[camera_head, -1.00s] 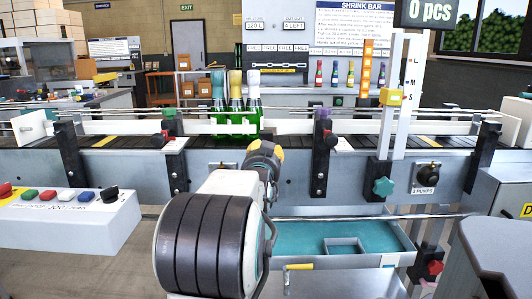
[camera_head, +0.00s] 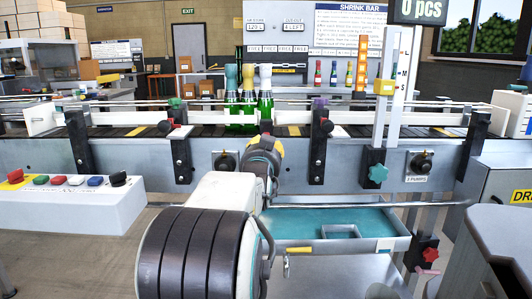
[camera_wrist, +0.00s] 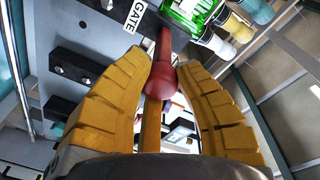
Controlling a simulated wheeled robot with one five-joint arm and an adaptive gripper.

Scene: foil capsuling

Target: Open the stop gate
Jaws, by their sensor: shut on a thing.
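My gripper (camera_wrist: 163,68) is shut on a red lever knob (camera_wrist: 161,82) in the wrist view, with a yellow finger on each side of it. A white label reading GATE (camera_wrist: 134,16) is beside the lever on dark metal. The gate itself cannot be made out clearly. In the head view my arm reaches to the conveyor's front side, and its wrist (camera_head: 264,150) hides the lever. Three green bottles (camera_head: 248,115) with blue, yellow and white tops stand upright on the conveyor (camera_head: 205,131) just behind my gripper. Their tops also show in the wrist view (camera_wrist: 232,27).
A button panel (camera_head: 75,205) is at the left. A teal tray (camera_head: 300,222) lies below the conveyor at the right. A tall gauge post (camera_head: 395,90) stands at the right.

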